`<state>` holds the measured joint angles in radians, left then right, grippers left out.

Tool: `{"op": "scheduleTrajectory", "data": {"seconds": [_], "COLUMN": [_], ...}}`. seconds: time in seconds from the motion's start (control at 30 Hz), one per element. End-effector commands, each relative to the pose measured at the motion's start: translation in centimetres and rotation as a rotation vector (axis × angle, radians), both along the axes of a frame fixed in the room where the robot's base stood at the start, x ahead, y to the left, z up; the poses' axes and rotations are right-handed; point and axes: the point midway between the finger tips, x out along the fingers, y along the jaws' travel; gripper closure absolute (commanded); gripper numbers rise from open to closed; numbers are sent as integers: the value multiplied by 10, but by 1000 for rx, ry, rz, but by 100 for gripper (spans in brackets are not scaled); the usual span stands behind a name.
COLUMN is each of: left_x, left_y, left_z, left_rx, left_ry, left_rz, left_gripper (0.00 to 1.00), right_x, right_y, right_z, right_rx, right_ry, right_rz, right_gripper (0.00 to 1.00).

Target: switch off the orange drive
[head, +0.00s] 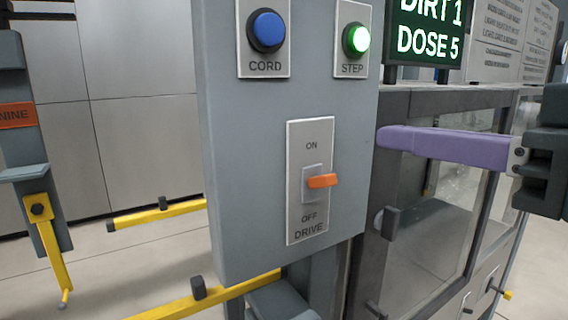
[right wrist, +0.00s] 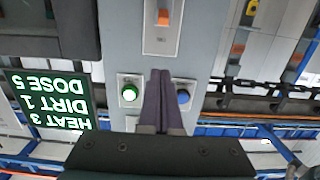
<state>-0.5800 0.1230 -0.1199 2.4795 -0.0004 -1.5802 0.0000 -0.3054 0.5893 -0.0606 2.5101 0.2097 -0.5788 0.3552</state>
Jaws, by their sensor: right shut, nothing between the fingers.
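The orange drive switch lever (head: 322,181) sticks out of a white plate (head: 296,228) marked ON above, OFF and DRIVE below, on a grey panel. The lever stands between the two words; I cannot tell which way it is set. It also shows at the top of the right wrist view (right wrist: 162,18). My right gripper (head: 385,138) has purple fingers closed together, with nothing between them. Its tips are right of the plate and a little higher than the lever, apart from it. In the right wrist view the fingers (right wrist: 160,74) point towards the panel. My left gripper is not in view.
Above the switch are a blue CORD button (head: 267,31) and a lit green STEP button (head: 356,40). A display (head: 428,32) stands upper right, above a glass-sided cabinet (head: 440,225). Yellow bars (head: 165,213) and a hanging grey post (head: 50,238) are at left.

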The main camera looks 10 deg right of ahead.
Motion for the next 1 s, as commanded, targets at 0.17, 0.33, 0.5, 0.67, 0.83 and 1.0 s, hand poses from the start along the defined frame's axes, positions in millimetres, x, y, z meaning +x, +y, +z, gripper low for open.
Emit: {"op": "scheduleTrajectory", "data": {"seconds": [0.17,0.33,0.5,0.67,0.83,1.0], "left_x": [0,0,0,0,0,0], "left_y": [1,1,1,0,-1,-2], "left_z": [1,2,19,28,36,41], "left_rx": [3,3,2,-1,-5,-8], "left_ry": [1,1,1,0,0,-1], "left_rz": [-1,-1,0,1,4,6], "left_gripper": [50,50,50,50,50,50], "right_x": [5,25,57,82,90,82], "right_y": [1,8,20,29,32,30], "right_z": [0,-1,-1,-4,-19,-37], "right_rx": [1,1,1,1,-2,-2], "right_ry": [-1,-2,2,2,9,5], "right_rz": [-2,-2,-3,-2,-2,-2], "right_gripper": [100,100,100,100,100,100]}}
